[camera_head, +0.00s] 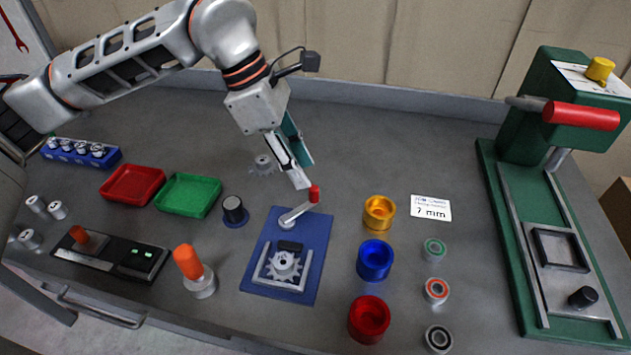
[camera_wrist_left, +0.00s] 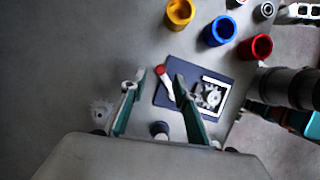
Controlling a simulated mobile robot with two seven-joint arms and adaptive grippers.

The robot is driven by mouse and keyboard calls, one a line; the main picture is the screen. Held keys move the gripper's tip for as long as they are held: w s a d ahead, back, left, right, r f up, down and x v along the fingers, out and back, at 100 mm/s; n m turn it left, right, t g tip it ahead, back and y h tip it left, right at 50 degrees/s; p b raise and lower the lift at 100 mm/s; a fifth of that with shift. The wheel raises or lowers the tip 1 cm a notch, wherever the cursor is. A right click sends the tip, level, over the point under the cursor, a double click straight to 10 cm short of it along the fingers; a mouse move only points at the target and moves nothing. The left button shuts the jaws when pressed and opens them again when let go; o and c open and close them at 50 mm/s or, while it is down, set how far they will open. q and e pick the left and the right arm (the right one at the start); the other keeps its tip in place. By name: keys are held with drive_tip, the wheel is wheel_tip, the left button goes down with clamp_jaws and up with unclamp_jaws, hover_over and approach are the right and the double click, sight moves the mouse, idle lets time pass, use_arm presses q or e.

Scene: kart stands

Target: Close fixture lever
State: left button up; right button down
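The fixture is a blue plate (camera_head: 259,270) with a metal frame holding a toothed gear (camera_head: 284,266). Its lever (camera_head: 297,213) is a silver arm with a red knob (camera_head: 314,194) at the plate's back right corner. In the left wrist view the lever (camera_wrist_left: 167,84) and the gear (camera_wrist_left: 210,97) both show. My left gripper (camera_head: 304,174) points down just behind the red knob. In the left wrist view my left gripper (camera_wrist_left: 154,86) is open, its fingers apart with the knob between or beyond their tips; contact cannot be told.
Yellow (camera_head: 379,212), blue (camera_head: 374,260) and red (camera_head: 369,319) cups stand right of the fixture. A black knob on a blue base (camera_head: 234,210) and an orange-handled tool (camera_head: 194,272) stand left. A green press (camera_head: 510,190) fills the far right. A loose gear (camera_head: 263,165) lies behind.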

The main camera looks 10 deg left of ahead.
sight(314, 187)
use_arm(q)
drive_tip(key=x, duration=0.6)
drive_tip(key=shift+d+f, duration=0.1)
drive_tip(key=shift+d, duration=0.05)
clamp_jaws()
